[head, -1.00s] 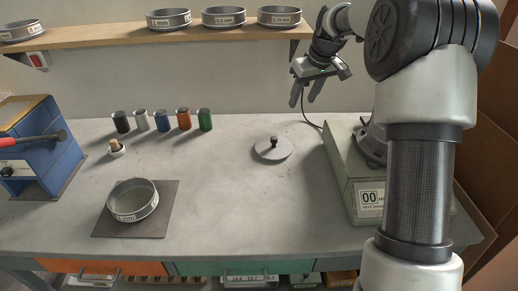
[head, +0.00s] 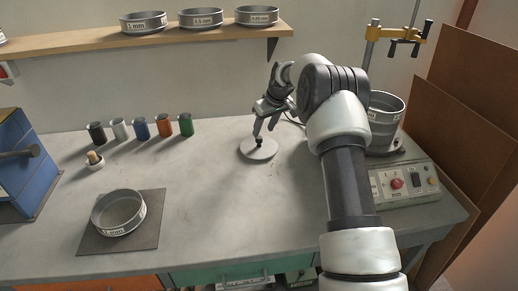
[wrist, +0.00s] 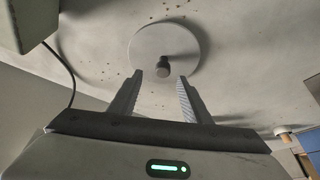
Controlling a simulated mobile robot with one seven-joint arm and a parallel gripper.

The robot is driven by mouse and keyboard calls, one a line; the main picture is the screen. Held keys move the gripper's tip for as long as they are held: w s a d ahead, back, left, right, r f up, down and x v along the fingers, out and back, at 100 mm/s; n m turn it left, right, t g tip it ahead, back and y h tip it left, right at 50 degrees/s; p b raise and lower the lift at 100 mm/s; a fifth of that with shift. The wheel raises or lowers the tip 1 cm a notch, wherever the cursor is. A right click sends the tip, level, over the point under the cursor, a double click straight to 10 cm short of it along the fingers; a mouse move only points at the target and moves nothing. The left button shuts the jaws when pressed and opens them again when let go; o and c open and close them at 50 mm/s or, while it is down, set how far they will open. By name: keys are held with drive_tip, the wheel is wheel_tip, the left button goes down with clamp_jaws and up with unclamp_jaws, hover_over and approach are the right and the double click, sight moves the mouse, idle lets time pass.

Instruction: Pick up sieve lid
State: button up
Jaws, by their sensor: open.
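The sieve lid (head: 257,150) is a flat grey disc with a dark knob in its middle, lying on the concrete bench. My gripper (head: 263,131) is open just above the lid, its fingers pointing down towards the knob. In the wrist view the lid (wrist: 182,42) lies beyond the fingertips, and the knob (wrist: 163,68) shows between the two open fingers of my gripper (wrist: 161,77). Nothing is held. I cannot tell the exact gap between the fingertips and the knob.
A sieve shaker (head: 408,185) with a sieve stack (head: 386,125) stands at the right. A sieve (head: 118,212) sits on a dark mat (head: 158,203) at the left. Several coloured jars (head: 141,127) stand at the back. A shelf (head: 100,36) holds more sieves. The bench between is clear.

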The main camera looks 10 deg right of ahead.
sight(259, 138)
drive_tip(key=x, duration=0.6)
drive_tip(key=shift+a+f, duration=0.35)
drive_tip(key=shift+a, duration=0.05)
drive_tip(key=shift+w, duration=0.1)
clamp_jaws()
